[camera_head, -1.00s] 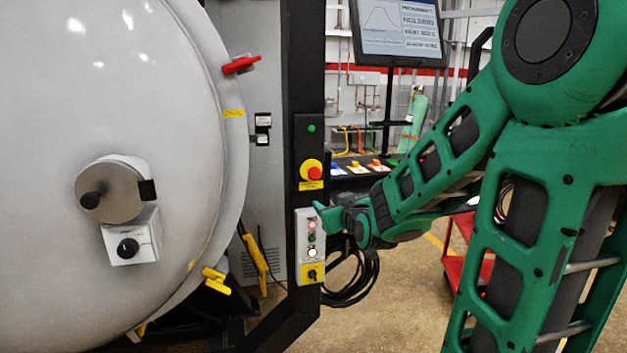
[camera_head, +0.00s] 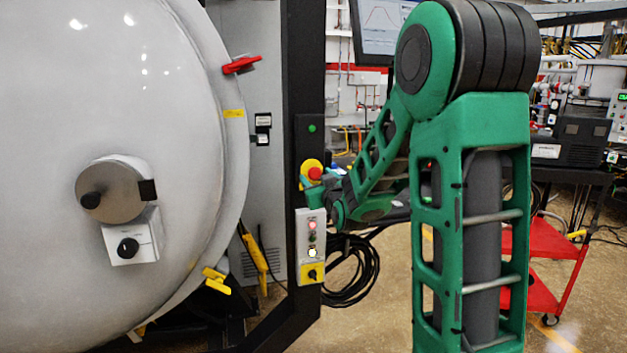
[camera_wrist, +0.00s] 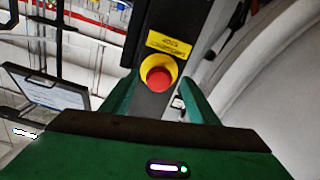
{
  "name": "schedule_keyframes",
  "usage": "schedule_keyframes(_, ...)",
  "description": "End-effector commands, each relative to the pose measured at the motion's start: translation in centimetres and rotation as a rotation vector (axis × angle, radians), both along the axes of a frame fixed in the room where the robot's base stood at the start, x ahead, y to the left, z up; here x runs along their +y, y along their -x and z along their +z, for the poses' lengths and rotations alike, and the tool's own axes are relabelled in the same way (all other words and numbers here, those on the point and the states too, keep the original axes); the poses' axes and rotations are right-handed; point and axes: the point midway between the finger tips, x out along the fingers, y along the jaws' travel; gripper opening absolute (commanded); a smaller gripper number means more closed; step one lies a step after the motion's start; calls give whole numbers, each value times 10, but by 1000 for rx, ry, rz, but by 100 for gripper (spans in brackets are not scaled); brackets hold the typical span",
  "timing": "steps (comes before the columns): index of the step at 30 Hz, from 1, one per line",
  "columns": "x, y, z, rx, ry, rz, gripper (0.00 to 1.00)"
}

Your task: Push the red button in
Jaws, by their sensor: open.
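The red button (camera_head: 314,173) is a round mushroom knob on a yellow collar, on the dark upright post right of the furnace. In the wrist view the red button (camera_wrist: 158,79) shows between and beyond my two green fingers, with a yellow label plate behind it. My gripper (camera_head: 312,191) is open and close in front of the post, just below the button in the head view. Its fingers (camera_wrist: 160,92) are spread with nothing held. I cannot tell whether either finger touches the button.
A grey control box (camera_head: 311,240) with small lit buttons and a yellow-based switch sits lower on the post. The large furnace door (camera_head: 130,80) fills the left. A monitor (camera_head: 378,30) stands behind my arm. A red cart (camera_head: 540,265) stands right, with floor between.

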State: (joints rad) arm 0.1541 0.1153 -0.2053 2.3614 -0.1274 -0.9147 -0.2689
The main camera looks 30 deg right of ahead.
Motion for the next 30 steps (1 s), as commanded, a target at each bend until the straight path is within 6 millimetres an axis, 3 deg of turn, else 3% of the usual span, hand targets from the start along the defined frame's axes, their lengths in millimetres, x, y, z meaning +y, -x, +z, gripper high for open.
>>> schedule_keyframes(6, -3, -12, 0, 1, 1, 0, 54)
schedule_keyframes(14, -4, -12, 0, 1, 0, 0, 54)
schedule_keyframes(21, -4, -12, 0, 1, 0, 0, 0)
schedule_keyframes(30, -8, -28, -1, 1, -1, 1, 0)
